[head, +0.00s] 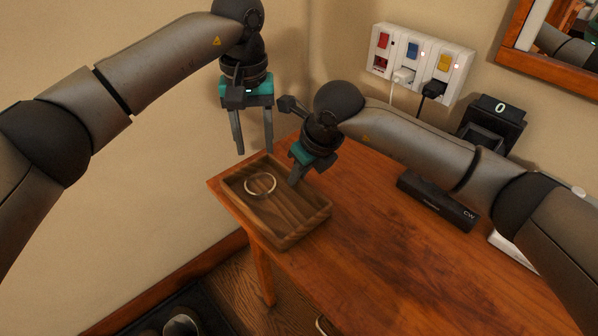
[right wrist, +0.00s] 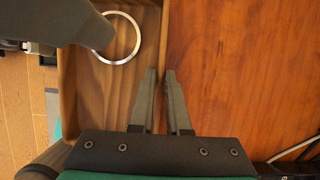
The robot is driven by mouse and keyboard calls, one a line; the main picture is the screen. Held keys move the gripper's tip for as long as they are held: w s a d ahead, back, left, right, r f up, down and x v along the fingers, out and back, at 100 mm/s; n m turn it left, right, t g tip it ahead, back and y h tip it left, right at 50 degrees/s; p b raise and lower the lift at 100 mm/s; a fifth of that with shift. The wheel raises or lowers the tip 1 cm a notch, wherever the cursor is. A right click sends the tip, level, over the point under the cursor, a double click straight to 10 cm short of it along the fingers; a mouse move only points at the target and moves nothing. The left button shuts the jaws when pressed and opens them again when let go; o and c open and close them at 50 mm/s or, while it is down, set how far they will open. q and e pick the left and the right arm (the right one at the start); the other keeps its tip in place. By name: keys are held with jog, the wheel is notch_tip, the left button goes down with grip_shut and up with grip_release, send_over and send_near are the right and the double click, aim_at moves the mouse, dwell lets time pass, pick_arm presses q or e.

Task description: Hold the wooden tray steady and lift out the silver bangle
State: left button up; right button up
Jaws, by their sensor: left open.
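The wooden tray (head: 296,236) sits at the left end of the table, and the silver bangle (head: 260,193) lies flat on its floor towards the back left. The bangle also shows in the right wrist view (right wrist: 137,46), partly covered by a dark arm part. My left gripper (head: 254,151) is open and empty, pointing down above the tray's back left side, apart from the bangle. My right gripper (head: 293,182) is at the tray's right back wall. In the right wrist view its fingers (right wrist: 161,72) sit on both sides of that wall, closed on it.
The wooden table (head: 390,270) is clear in front and right of the tray. A black case (head: 437,201) and a dark device with a display (head: 490,125) stand further right. A socket panel (head: 420,62) with plugs is on the wall behind.

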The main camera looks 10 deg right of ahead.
pick_arm(q)
jog(key=shift+c, duration=0.2)
dwell(1.1)
jog(key=shift+a, duration=0.1)
jog(key=c, duration=0.3)
jog(key=shift+a+r+t, duration=0.15)
jog(key=shift+t, duration=0.15)
jog(key=shift+c, duration=0.6)
jog(key=n+t, duration=0.1)
jog(key=t, duration=0.3)
send_near(245, 184)
jog(key=x, duration=0.8)
